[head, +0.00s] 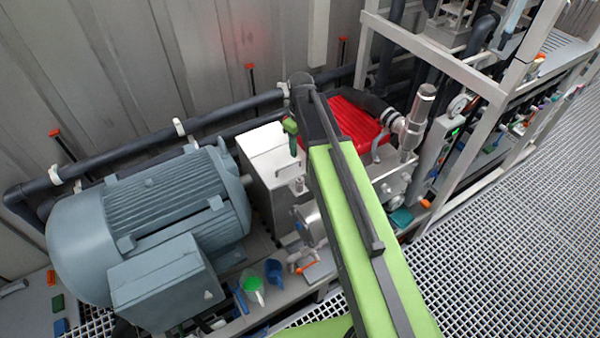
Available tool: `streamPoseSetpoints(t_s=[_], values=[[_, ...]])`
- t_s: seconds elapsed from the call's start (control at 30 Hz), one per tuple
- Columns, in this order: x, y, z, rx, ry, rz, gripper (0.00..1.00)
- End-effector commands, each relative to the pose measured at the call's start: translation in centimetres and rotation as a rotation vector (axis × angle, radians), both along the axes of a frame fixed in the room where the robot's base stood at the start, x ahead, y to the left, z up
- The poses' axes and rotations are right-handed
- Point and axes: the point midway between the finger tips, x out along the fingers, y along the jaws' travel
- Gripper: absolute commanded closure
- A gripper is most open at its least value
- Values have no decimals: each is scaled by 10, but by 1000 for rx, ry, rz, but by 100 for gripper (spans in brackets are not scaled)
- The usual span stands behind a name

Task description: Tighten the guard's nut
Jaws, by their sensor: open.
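A pale metal box-shaped cover (270,152) with a small handle on its front stands between the grey motor and the red ribbed pump part; it looks like the guard. I cannot make out its nut; it is too small or hidden. My green arm crosses the middle of the head view and covers part of the machine right of the cover. I do not see my gripper's fingertips in this view.
A large grey motor (150,235) fills the left. The red ribbed part (350,130) and a metal valve (418,118) stand behind my arm. Dark pipes (150,143) run along the wall. A green cup (252,287) and blue cup (274,270) stand in front. Grating (510,240) at right is clear.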

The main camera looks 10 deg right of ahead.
Motion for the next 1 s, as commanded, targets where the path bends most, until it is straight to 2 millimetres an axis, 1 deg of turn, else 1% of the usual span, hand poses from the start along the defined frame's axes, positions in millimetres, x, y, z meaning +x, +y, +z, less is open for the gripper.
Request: streamPoseSetpoints(t_s=[0.17, 0.27, 0.8, 0.9, 1.0], values=[[0, 0, -18, 0, 0, -2, 51], [0, -1, -35, 0, 0, -3, 51], [-1, -1, -144, 0, 0, -4, 51], [-1, -1, -162, 0, 0, -5, 51], [-1, -2, -173, 0, 0, -5, 51]])
